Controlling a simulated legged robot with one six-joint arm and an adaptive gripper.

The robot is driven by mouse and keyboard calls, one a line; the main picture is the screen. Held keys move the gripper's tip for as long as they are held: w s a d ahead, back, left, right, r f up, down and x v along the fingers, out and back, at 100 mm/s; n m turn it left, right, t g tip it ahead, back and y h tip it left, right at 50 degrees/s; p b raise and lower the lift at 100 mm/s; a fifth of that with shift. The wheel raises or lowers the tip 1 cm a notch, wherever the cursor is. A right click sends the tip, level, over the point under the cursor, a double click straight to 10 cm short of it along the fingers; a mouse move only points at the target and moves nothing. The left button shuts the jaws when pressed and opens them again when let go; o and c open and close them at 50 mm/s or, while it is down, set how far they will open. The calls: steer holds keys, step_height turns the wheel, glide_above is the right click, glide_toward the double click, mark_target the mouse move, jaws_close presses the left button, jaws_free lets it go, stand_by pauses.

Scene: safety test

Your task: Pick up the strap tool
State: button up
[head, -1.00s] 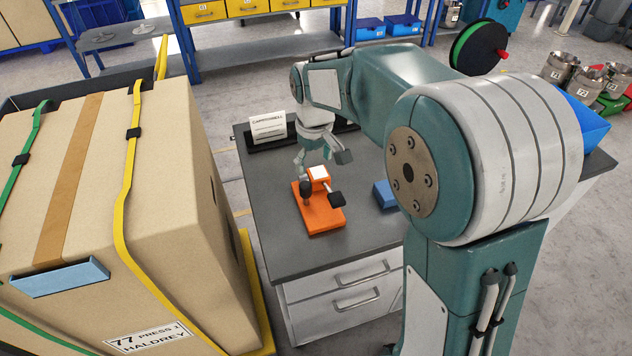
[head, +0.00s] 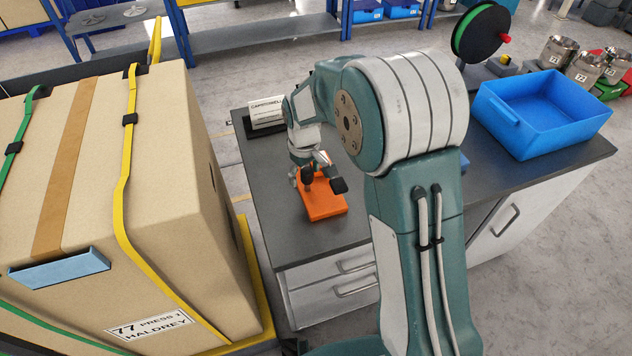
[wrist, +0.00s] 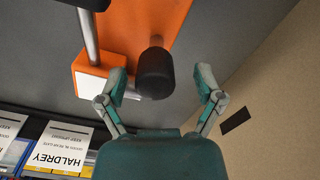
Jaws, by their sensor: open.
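The strap tool (head: 327,209) lies on the dark bench top. It has an orange base, an orange block and two black grips. My gripper (head: 306,170) is directly over it in the head view and partly hides it. In the wrist view, the tool's orange base (wrist: 147,22) is at the top, and one upright black grip (wrist: 155,72) stands between the two spread fingers of my gripper (wrist: 162,82). There is a gap on each side of this grip, and nothing is clamped. A metal bar and the block (wrist: 89,74) are just left of it.
A large strapped carton (head: 165,200) stands left of the bench. A label holder (head: 266,114) stands at the bench's back left. An empty blue bin (head: 545,115) and a green reel (head: 481,32) are to the right. Bare bench top (head: 275,215) lies left of the tool.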

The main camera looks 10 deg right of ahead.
steer(key=shift+d+f, duration=0.3)
steer(key=shift+f, duration=0.6)
steer(key=shift+a, duration=0.1)
jaws_close()
